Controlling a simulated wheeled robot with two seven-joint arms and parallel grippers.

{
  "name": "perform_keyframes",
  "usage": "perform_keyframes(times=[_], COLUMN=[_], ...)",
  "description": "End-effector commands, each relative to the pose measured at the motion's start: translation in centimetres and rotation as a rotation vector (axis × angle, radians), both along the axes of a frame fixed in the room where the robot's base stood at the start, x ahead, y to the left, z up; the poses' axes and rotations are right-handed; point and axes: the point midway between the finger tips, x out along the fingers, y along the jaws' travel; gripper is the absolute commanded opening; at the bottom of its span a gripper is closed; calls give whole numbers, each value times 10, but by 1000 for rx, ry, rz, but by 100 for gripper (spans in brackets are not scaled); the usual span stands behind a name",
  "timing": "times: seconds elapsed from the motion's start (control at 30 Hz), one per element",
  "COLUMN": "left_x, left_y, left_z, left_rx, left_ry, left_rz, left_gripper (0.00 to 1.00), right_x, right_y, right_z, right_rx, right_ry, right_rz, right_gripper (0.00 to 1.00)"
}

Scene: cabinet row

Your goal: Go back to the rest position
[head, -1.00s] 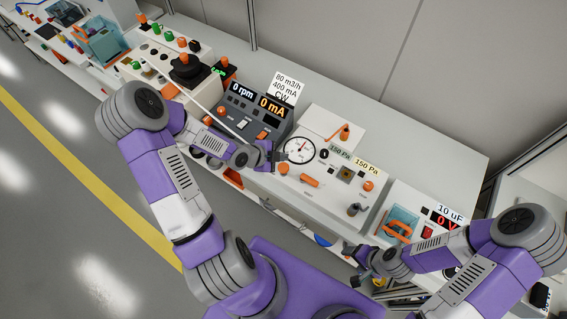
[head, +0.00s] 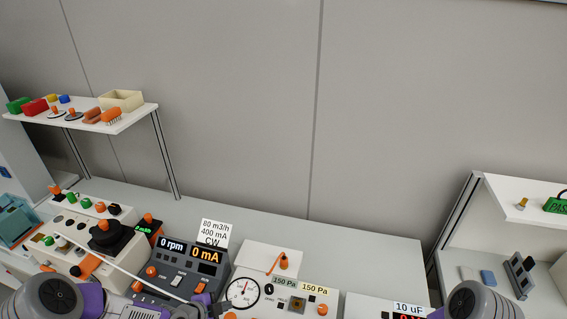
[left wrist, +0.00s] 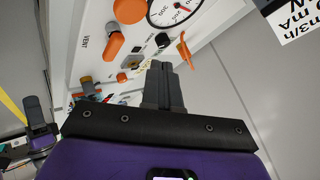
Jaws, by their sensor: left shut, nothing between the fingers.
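My left gripper (head: 212,309) is at the bottom edge of the head view, in front of the grey meter console and left of the round gauge. In the left wrist view its fingers (left wrist: 163,82) are together with nothing between them. They point at the white gauge panel (left wrist: 90,40), and I cannot tell how close they are to it. My right arm shows only as a grey and purple joint at the lower right of the head view; its gripper is outside that view. A dark part at the left of the wrist view may belong to it.
The grey console (head: 178,268) reads 0 rpm and 0 mA. The gauge (head: 242,292) and an orange lever (head: 283,261) are beside it. A black knob (head: 107,234) stands left. A shelf (head: 125,117) with small parts is upper left, another shelf (head: 515,203) right. The wall behind is bare.

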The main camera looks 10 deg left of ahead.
Motion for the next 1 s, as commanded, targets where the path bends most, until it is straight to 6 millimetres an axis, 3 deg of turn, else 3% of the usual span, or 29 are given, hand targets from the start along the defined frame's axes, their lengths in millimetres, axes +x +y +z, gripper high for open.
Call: perform_keyframes(times=[0.17, 0.27, 0.4, 0.5, 0.73, 1.0], left_x=[-6, -20, -58, -87, -140, -149], left_y=[-29, -69, -120, -143, -163, -163], left_z=[-25, -60, -113, -142, -184, -188], left_rx=[-135, -305, -488, -537, -526, -521], left_ry=[115, 306, 636, 822, 1044, 1069], left_rz=[94, 250, 556, 775, 1179, 1269], left_gripper=[0, 0, 0, 0, 0, 0], right_x=[0, 0, 0, 0, 0, 0], right_y=[0, 0, 0, 0, 0, 0], right_z=[-10, -22, -40, -49, -63, -63], right_rx=[0, 0, 0, 0, 0, 0], right_ry=[0, 0, 0, 0, 0, 0], right_rz=[0, 0, 0, 0, 0, 0], right_gripper=[68, 68, 68, 68, 68, 68])
